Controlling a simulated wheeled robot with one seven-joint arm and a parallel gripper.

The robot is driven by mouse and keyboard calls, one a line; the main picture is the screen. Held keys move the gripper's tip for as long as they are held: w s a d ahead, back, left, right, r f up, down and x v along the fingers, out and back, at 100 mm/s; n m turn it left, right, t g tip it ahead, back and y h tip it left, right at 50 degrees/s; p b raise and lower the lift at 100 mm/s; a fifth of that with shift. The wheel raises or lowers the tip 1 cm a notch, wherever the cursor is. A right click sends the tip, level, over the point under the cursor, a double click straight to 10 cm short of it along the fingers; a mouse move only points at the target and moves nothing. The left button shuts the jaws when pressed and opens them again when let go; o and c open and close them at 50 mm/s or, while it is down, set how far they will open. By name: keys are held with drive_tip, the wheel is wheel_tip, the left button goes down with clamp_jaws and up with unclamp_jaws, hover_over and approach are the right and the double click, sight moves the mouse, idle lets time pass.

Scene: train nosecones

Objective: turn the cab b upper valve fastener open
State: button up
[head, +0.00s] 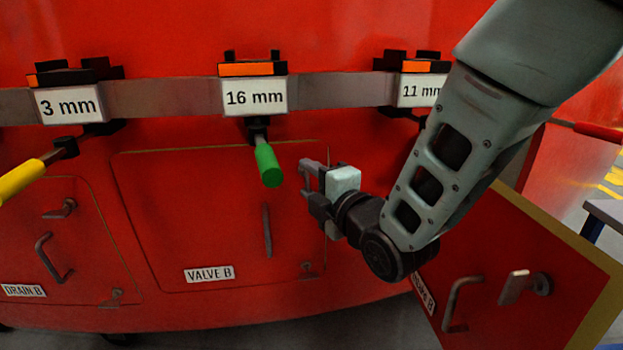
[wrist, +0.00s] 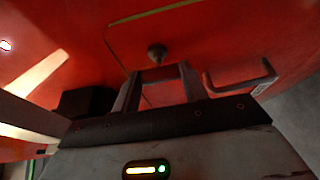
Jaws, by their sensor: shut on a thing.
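The red VALVE B panel (head: 190,220) is closed on the red nosecone in the head view. My gripper (head: 307,178) is at its upper right corner, where my fingers hide the upper fastener. In the wrist view my gripper (wrist: 160,74) has both fingers against the upper valve fastener, whose round grey base (wrist: 157,53) shows just beyond the fingertips. The gripper is shut on its lever, which is mostly hidden; its exact angle cannot be told. The lower valve fastener (head: 307,268) is at the panel's lower right.
The green 16 mm handle (head: 268,165) sticks out just left of my gripper. The panel's grey pull handle (head: 267,231) is below; it also shows in the wrist view (wrist: 240,80). An open red door (head: 520,270) stands at the lower right, near my arm.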

idle(0.4)
drive_tip(key=o, duration=1)
drive_tip(key=shift+s, duration=0.1)
drive_tip(key=v, duration=0.7)
drive_tip(key=shift+s+d+b, duration=0.1)
drive_tip(key=shift+d+b, duration=0.05)
drive_tip(key=shift+b, duration=0.2)
